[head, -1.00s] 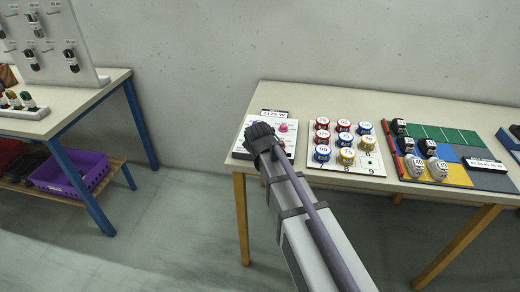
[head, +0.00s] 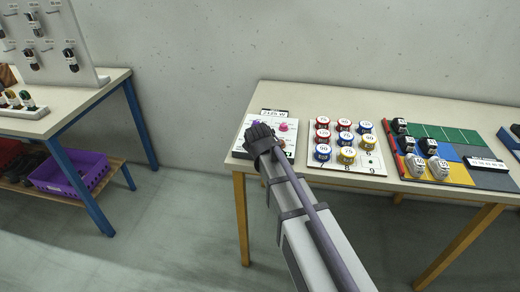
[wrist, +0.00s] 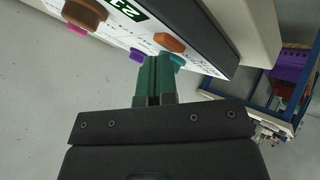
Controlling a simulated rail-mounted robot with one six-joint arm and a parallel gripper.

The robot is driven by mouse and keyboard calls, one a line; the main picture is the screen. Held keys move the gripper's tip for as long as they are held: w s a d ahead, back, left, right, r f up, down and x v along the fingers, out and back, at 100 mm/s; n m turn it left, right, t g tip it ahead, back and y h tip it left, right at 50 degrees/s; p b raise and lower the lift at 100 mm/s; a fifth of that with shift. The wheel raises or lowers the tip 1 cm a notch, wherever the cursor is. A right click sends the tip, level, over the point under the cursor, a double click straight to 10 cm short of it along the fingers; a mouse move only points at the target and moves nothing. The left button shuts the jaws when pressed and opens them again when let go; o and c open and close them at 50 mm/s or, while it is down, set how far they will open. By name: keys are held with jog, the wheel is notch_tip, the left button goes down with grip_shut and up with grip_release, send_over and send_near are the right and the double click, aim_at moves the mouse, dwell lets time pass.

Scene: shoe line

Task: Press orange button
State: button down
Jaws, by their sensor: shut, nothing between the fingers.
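The orange button (wrist: 169,43) shows in the wrist view on a white button panel (wrist: 150,30), just beyond my fingertips and slightly right of them. A teal button (wrist: 173,60) is beside it, close to the fingertips. A purple button (wrist: 137,56) is left of the tips. My gripper (wrist: 153,62) is shut and empty; I cannot tell whether it touches a button. In the head view my gripper (head: 262,132) is over the left part of the panel (head: 243,150) and hides the orange button. A pink button (head: 284,127) stays visible there.
A brown button (wrist: 85,13) is at the panel's upper left in the wrist view. A board of numbered round tins (head: 345,140) and a coloured shoe mat (head: 450,172) lie right of the panel. A table with a purple crate (head: 72,174) is at left.

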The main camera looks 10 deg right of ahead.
jog(key=shift+r+p, duration=0.45)
jog(key=shift+r, duration=0.05)
notch_tip(320, 180, up, 6)
jog(key=p, duration=0.6)
jog(key=s+d+f+m+g+p, duration=0.1)
jog(key=s+d+m+g, duration=0.1)
jog(key=s, duration=1)
jog(key=s+d+f+m+g+y+p, duration=0.1)
jog(key=s+m+g, duration=0.4)
jog(key=s, duration=0.8)
jog(key=shift+s+d+f+g, duration=0.15)
jog(key=shift+d+f+g, duration=0.25)
jog(key=shift+d+g, duration=0.55)
